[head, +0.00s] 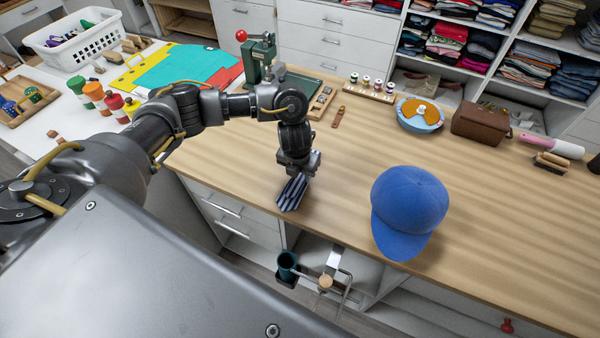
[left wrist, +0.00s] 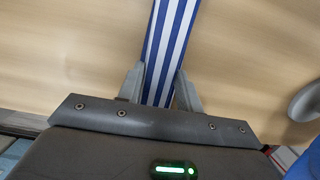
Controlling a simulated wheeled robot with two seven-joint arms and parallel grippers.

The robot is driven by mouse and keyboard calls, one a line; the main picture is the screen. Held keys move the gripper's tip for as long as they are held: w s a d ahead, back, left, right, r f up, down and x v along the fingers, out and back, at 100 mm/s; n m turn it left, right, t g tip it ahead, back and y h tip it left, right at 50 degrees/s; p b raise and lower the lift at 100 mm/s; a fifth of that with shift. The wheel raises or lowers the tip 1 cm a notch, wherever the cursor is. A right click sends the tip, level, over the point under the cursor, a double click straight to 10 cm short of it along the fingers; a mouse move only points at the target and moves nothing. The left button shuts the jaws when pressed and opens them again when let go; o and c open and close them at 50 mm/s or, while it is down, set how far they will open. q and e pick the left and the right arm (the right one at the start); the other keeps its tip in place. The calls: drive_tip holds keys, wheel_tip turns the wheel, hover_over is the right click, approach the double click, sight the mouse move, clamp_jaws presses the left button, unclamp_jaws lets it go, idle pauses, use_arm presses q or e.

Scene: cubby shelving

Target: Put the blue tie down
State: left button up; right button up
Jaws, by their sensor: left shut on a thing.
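The blue tie (head: 291,192) has blue and white stripes. My left gripper (head: 297,172) is shut on it over the front part of the wooden counter (head: 345,185). The tie's end hangs or lies below the fingers near the counter's front edge; I cannot tell whether it touches the wood. In the left wrist view the striped tie (left wrist: 170,50) runs up from between the two fingertips (left wrist: 160,88), with the wood surface behind it. My right gripper does not show in either view.
A blue cap (head: 408,205) sits right of my left gripper. A green press (head: 258,58), thread spools (head: 372,86), a blue round dish (head: 420,116) and a brown box (head: 480,122) stand farther back. The counter between gripper and cap is clear. A rack (head: 325,275) stands below the front edge.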

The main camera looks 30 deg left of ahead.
sight(297, 181)
use_arm(q)
drive_tip(key=shift+f, duration=0.2)
drive_tip(key=o, duration=1)
drive_tip(key=shift+r, duration=0.3)
drive_tip(key=r, duration=0.3)
drive_tip(key=s+r, duration=0.1)
drive_tip(key=r, duration=0.7)
drive_tip(key=shift+s+r, duration=0.25)
drive_tip(key=shift+s, duration=0.15)
